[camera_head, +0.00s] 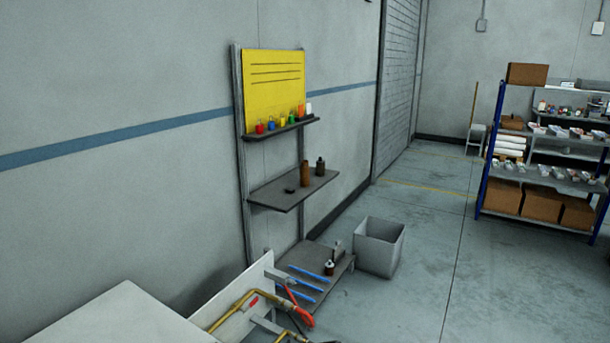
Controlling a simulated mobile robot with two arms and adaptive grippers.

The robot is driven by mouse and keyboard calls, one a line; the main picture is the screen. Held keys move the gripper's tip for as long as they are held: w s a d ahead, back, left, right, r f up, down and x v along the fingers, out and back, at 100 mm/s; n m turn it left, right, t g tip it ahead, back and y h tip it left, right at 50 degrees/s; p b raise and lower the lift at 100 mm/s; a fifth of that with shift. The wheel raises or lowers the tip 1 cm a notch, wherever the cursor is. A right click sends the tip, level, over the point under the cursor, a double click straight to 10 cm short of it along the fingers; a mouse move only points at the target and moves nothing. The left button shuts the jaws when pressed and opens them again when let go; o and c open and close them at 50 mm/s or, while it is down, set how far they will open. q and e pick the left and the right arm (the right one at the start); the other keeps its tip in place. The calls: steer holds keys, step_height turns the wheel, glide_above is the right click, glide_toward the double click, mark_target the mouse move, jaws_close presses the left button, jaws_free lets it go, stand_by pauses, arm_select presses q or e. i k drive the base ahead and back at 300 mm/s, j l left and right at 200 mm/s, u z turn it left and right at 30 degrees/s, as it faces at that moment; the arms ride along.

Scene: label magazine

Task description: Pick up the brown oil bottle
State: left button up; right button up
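A brown upright cylinder (305,174) stands on the middle shelf (281,194) of a wall rack. Just right of it stands a small dark brown bottle (320,168) with a narrow neck. Another small dark bottle (329,268) with a pale band stands on the low bottom shelf (317,258). The view is too coarse to tell for certain which of these is the brown oil bottle. Neither of my grippers shows in the head view.
A yellow board (273,83) hangs above a top shelf with several coloured items. A grey bin (380,248) stands right of the rack. A white table (125,318) and a tool panel (235,300) fill the near left. Blue-framed shelving (490,150) stands far right. The middle floor is clear.

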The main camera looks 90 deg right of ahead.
mark_target(304, 168)
steer(key=k+z, duration=0.1)
steer(key=z, duration=3.8)
steer(key=i+l, duration=0.15)
steer(key=l, duration=0.2)
steer(key=i+l, duration=0.15)
steer(key=l, duration=0.2)
steer(key=i+l, duration=0.15)
steer(key=l, duration=0.2)
steer(key=i+l, duration=0.1)
steer(key=l, duration=0.25)
steer(key=i+u, duration=0.15)
steer(key=i, duration=0.25)
steer(key=i+l+u, duration=0.1)
steer(key=i, duration=0.35)
steer(key=i+l+u, duration=0.15)
steer(key=i, duration=0.25)
steer(key=i+l+u, duration=0.1)
steer(key=i+l, duration=0.15)
steer(key=i, duration=0.15)
